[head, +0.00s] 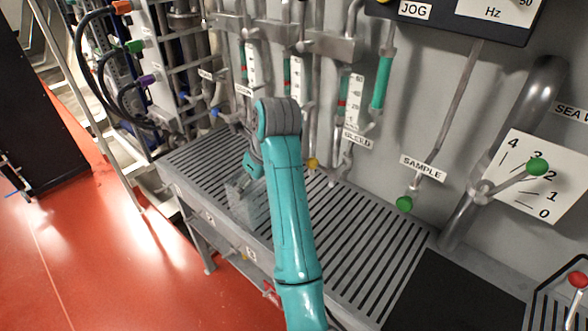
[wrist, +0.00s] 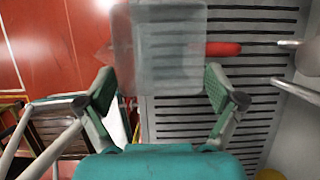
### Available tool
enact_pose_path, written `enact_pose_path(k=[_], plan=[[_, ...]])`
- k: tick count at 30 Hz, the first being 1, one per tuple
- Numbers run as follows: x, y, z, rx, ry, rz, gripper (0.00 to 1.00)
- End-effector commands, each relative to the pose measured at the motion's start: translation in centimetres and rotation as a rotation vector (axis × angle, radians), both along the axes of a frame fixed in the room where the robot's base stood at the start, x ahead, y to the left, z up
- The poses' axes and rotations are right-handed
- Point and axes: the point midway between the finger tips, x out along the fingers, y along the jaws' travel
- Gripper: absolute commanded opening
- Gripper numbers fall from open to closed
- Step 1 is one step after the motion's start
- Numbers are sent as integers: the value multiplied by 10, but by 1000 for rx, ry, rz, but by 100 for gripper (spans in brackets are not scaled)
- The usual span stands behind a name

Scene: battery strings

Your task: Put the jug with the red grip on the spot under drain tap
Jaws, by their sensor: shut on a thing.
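The jug is a clear, box-like vessel (wrist: 165,48) with a red grip (wrist: 222,48) that points right in the wrist view. My gripper (wrist: 168,92) is shut on the jug's body, one green-padded finger on each side. In the head view the jug (head: 243,197) shows faintly over the front left part of the slatted bench, under my gripper (head: 250,170); its red grip is hidden there. I cannot tell whether its base touches the slats. Several taps hang along the wall above the bench. I cannot read a drain label, and no marked spot is clear.
The grey slatted bench (head: 375,235) is clear to the right of my arm. Pipes with a yellow knob (head: 312,163) and a green knob (head: 404,204) come down near its back. A black mat (head: 450,290) lies at right. Red floor (head: 130,260) is at left.

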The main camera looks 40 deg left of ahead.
Motion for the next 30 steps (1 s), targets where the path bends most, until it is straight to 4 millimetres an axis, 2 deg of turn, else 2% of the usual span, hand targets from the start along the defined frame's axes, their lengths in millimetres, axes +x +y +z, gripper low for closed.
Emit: enact_pose_path(k=[3,12,18,24,30], plan=[[29,-3,2,0,1,-4,37],[98,-9,2,-1,1,-4,37],[136,-12,1,-1,1,-3,37],[157,-13,1,0,-1,-1,37],[161,-13,-5,-1,1,0,37]])
